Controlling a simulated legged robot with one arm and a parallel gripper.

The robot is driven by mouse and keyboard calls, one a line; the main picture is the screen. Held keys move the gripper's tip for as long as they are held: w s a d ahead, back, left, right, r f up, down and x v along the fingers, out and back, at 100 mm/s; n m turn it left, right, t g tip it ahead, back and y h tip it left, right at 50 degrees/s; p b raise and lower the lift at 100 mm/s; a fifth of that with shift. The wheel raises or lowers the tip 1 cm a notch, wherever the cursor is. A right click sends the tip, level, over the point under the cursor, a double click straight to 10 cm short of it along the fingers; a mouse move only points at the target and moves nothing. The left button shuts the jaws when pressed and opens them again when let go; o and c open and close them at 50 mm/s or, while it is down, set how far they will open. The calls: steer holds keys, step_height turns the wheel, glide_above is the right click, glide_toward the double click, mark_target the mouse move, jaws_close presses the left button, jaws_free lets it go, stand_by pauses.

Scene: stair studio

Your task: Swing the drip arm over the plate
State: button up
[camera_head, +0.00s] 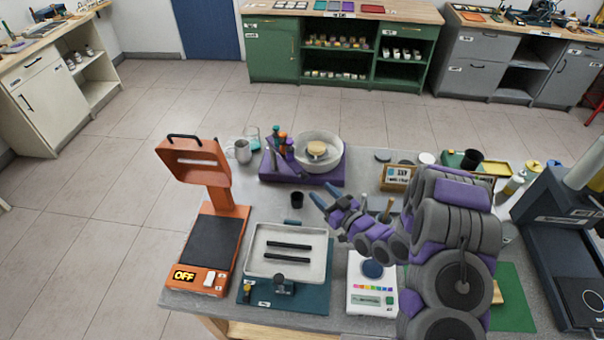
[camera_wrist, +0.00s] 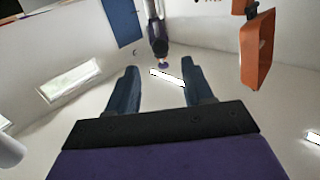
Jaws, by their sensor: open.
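A purple wheel unit (camera_head: 330,175) stands at the back of the bench, with a pale round basin (camera_head: 330,163) on it. A tan round plate (camera_head: 316,148) sits inside the basin. A slim dark arm with coloured parts (camera_head: 286,152) stands left of the basin; it looks like the drip arm, but its exact shape is unclear. My gripper (camera_head: 318,198) is in front of the unit, apart from it and pointing left. In the wrist view my gripper (camera_wrist: 158,75) is open and empty. A dark post with a purple tip (camera_wrist: 158,40) shows beyond the fingers; I cannot tell what it is.
An orange device (camera_head: 215,220) with a raised head is on the left. A pale tray (camera_head: 262,260) with two black bars and a white scale (camera_head: 362,295) are at the front. A dark machine (camera_head: 560,250) is at right.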

mark_target(306, 178)
steer(key=x, duration=1.1)
steer(key=shift+b, duration=0.3)
steer(key=shift+c, duration=0.4)
steer(key=shift+f, duration=0.1)
jaws_close()
